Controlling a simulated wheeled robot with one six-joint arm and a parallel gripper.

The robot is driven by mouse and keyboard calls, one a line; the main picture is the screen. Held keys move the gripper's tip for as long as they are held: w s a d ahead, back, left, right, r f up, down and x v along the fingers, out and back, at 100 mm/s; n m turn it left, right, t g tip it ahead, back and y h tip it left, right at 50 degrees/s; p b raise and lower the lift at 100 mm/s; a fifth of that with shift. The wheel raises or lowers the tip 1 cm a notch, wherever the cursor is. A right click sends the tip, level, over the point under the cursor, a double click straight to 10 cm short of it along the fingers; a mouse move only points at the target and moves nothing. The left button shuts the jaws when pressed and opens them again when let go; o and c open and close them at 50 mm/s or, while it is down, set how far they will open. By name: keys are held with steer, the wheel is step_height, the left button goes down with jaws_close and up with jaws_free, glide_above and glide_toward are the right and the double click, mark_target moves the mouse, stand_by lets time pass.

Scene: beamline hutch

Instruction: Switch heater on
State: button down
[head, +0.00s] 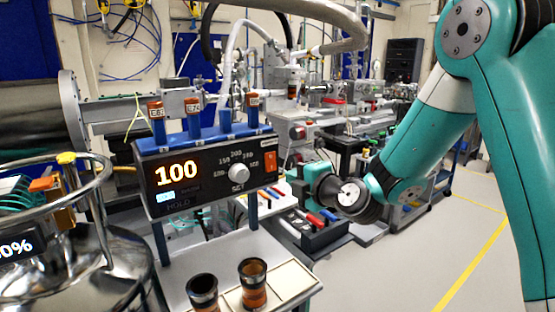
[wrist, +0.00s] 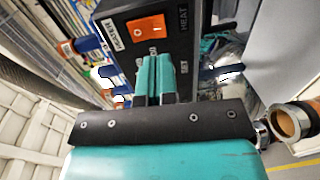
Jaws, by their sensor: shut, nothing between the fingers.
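The heater controller (head: 205,190) is a black box on blue legs, with a lit orange "100", a small blue readout and a grey SET knob (head: 238,172). Its orange rocker switch (head: 271,161) is at the right end of the front panel. In the wrist view the orange switch (wrist: 147,28) sits beside a white HEATER label, just beyond my fingertips. My gripper (wrist: 155,60) is shut and empty, its teal fingers together, pointing at the panel near the switch. I cannot tell whether they touch it. In the head view my gripper (head: 292,180) is right of the box, partly hidden.
A blue rack (head: 210,130) with brown-capped vials stands on top of the box. Two brown vials (head: 253,285) stand on the pale tray in front. A steel vessel (head: 110,270) is at the left. A dark tray (head: 320,235) lies below my gripper. Floor is clear at right.

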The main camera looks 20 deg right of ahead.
mark_target(272, 169)
steer(key=p+x, duration=0.4)
steer(key=x, duration=0.2)
steer(key=shift+w+r, duration=0.1)
steer(key=shift+w+a, duration=0.1)
steer(key=shift+w, duration=0.15)
steer(key=shift+w+f+b, duration=0.15)
steer(key=shift+f+b, duration=0.4)
steer(key=shift+b, duration=0.5)
steer(key=shift+r, duration=0.3)
steer(key=shift+a, duration=0.1)
